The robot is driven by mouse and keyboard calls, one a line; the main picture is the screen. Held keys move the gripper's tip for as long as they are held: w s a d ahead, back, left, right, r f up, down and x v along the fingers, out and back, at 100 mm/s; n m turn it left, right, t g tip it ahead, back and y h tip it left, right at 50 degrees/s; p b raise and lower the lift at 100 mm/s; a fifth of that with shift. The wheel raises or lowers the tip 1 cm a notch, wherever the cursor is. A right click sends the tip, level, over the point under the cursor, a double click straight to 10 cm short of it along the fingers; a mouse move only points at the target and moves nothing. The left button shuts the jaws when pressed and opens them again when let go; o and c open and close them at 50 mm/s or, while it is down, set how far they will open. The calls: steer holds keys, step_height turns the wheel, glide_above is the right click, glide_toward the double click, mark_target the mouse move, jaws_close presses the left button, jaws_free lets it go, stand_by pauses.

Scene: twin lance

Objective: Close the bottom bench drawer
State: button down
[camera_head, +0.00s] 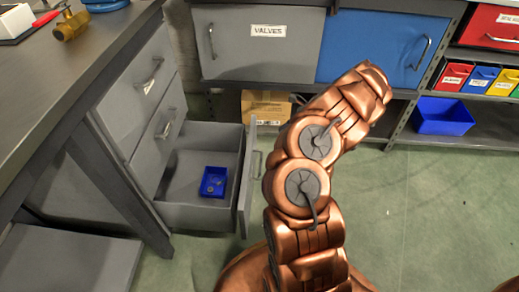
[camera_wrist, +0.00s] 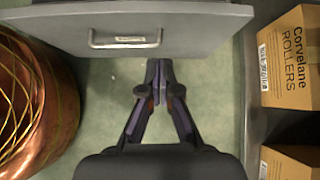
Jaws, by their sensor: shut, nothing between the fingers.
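The bottom bench drawer (camera_head: 196,216) is grey and stands pulled out to the right from the bench (camera_head: 140,215). Its front panel (camera_head: 246,180) has a bar handle (camera_head: 257,165) on the outer face. A small blue bin (camera_head: 214,181) with small items lies inside. In the wrist view, a grey drawer front (camera_wrist: 205,28) with a metal handle (camera_wrist: 125,42) fills the top. Contact cannot be told. The head view does not show my gripper.
Two closed drawers (camera_head: 139,75) sit above the open one. A cardboard box (camera_head: 266,106) stands on the low shelf behind; boxes (camera_wrist: 290,60) line the right of the wrist view. A blue bin (camera_head: 443,116) is on the right shelf. Green floor (camera_head: 420,200) is clear at right.

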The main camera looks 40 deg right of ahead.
steer(key=shift+m, duration=0.3)
steer(key=shift+b+x, duration=2.85)
steer(key=shift+x, duration=3.6)
steer(key=shift+w+a+r, duration=0.1)
steer(key=shift+w+r, duration=0.05)
steer(key=shift+w, duration=0.05)
